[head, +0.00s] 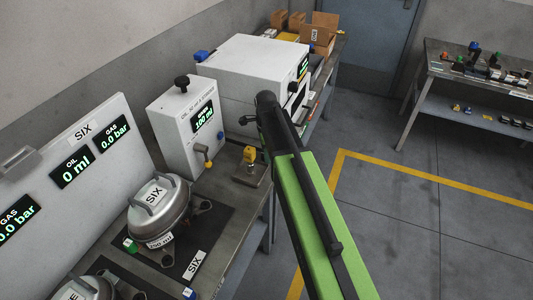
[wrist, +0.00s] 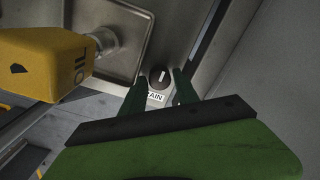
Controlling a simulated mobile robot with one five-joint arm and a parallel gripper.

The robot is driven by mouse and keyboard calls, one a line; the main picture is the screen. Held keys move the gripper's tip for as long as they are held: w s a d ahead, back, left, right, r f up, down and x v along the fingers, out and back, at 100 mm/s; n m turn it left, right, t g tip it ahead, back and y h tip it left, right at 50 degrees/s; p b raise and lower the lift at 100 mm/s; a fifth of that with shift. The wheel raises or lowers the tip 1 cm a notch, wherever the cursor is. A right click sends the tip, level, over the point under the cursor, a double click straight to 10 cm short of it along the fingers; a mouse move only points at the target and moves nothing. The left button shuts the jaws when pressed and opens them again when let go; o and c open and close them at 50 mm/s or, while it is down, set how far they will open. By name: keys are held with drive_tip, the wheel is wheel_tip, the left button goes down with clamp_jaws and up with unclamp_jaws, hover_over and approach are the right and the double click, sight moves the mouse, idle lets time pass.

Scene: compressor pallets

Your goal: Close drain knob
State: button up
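The drain knob (wrist: 159,77) is a small dark round knob with a pale mark line, set in a grey metal surface in the wrist view. A partly covered label reading "AIN" (wrist: 155,97) sits just below it. My gripper (wrist: 158,73) is open, with one dark green finger on each side of the knob. Small gaps seem to show between fingers and knob; I cannot tell if either touches. In the head view my green and black arm reaches toward the bench; the knob cannot be made out there.
A yellow block marked "OIL" (wrist: 40,62) is close on the left, near a metal fitting (wrist: 104,40) over a shallow tray (wrist: 150,15). In the head view, a white dispenser (head: 180,125), a large white box (head: 250,75) and a compressor (head: 158,205) stand on the bench. Floor to the right is clear.

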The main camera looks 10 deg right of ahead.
drive_tip(key=shift+s+a, duration=0.1)
wheel_tip(320, 180, up, 8)
drive_tip(key=p, duration=0.8)
drive_tip(key=shift+r, duration=0.1)
drive_tip(key=shift+s, duration=0.15)
drive_tip(key=s+n, duration=1.4)
drive_tip(key=n, duration=0.4)
drive_tip(key=shift+s, duration=0.3)
drive_tip(key=shift+a, duration=0.1)
